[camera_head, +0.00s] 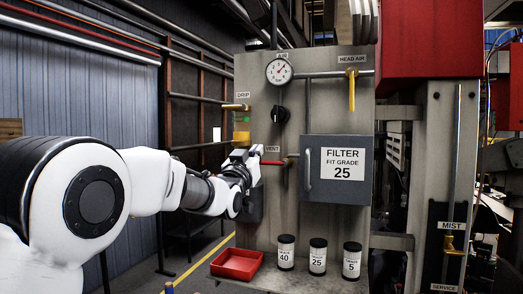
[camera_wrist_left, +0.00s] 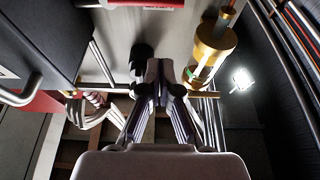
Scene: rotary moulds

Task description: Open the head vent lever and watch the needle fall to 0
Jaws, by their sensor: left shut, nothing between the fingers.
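The red vent lever (camera_head: 272,163) lies about level under the VENT label, to the left of its brass valve (camera_head: 289,158) on the grey panel. My left gripper (camera_head: 256,160) is at the lever's left end; I cannot tell whether it touches. In the left wrist view its fingers (camera_wrist_left: 160,85) are together with nothing between them. The round gauge (camera_head: 279,71) is on the upper panel; its needle appears to point up and right, its figures too small to read. My right gripper is not in view.
A black knob (camera_head: 280,114) and a brass drip oiler (camera_head: 241,122) sit above the lever. The filter box (camera_head: 311,185) is close on the right. A yellow HEAD AIR lever (camera_head: 351,91) hangs down. Below stand a red tray (camera_head: 214,268) and several labelled black-lidded jars (camera_head: 318,262).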

